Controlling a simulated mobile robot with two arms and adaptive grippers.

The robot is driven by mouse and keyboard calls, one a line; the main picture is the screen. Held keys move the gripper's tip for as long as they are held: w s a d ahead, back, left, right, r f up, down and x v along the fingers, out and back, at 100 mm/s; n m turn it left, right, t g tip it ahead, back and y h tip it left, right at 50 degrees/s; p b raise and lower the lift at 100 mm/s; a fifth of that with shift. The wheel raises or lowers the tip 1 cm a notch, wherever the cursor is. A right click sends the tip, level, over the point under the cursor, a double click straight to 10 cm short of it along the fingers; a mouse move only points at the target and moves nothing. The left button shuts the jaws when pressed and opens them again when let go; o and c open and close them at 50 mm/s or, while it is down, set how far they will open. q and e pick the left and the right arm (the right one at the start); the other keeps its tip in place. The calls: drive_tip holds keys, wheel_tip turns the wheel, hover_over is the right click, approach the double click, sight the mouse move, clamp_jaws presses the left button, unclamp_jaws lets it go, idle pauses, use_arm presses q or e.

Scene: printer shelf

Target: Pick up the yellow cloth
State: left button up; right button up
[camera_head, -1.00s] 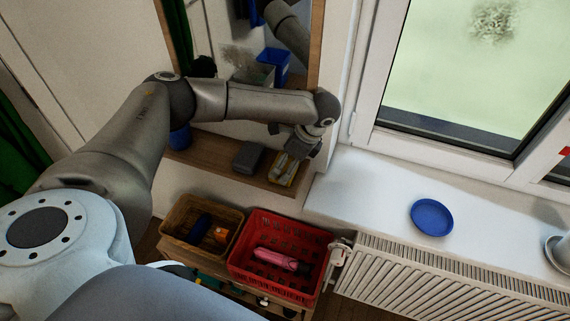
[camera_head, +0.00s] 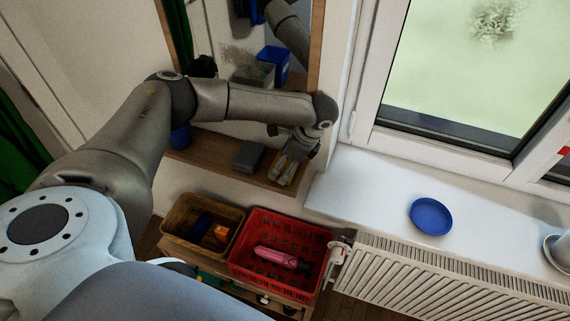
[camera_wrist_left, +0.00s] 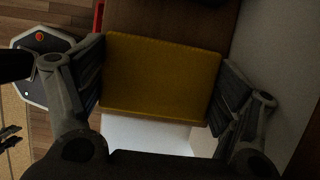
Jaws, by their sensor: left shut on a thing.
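The yellow cloth (camera_wrist_left: 160,75) looks like a flat, folded block in the left wrist view and lies between the two fingers of my left gripper. In the head view, my left gripper (camera_head: 285,171) points down at the right end of the wooden shelf (camera_head: 213,151), its fingers closed on the sides of the cloth. Only a little yellow shows around the fingers there. I cannot tell whether the cloth still touches the shelf. My right gripper does not show.
A grey block (camera_head: 249,156) sits on the shelf just left of my gripper, under a mirror. Below are a brown basket (camera_head: 178,236) and a red basket (camera_head: 322,238) with items inside. A blue plate (camera_head: 431,216) lies on the white windowsill (camera_head: 370,190), mostly clear otherwise.

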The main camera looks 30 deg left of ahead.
use_arm(q)
drive_tip(key=shift+r, duration=0.25)
drive_tip(key=shift+w+d+r+b, duration=0.1)
drive_tip(key=shift+d+r+b, duration=0.15)
drive_tip(key=shift+b, duration=0.25)
drive_tip(key=w+d+b, duration=0.1)
drive_tip(key=d+b, duration=0.1)
drive_tip(key=d, duration=0.3)
drive_tip(key=w+d+b, duration=0.1)
drive_tip(key=d+b, duration=0.1)
drive_tip(key=d, duration=0.3)
drive_tip(key=w+d+b, duration=0.1)
drive_tip(key=d+b, duration=0.1)
drive_tip(key=d, duration=0.3)
drive_tip(key=shift+w+d, duration=0.35)
drive_tip(key=shift+w, duration=0.05)
drive_tip(key=shift+w+d+r, duration=0.1)
drive_tip(key=shift+w+d, duration=0.05)
drive_tip(key=shift+d, duration=0.55)
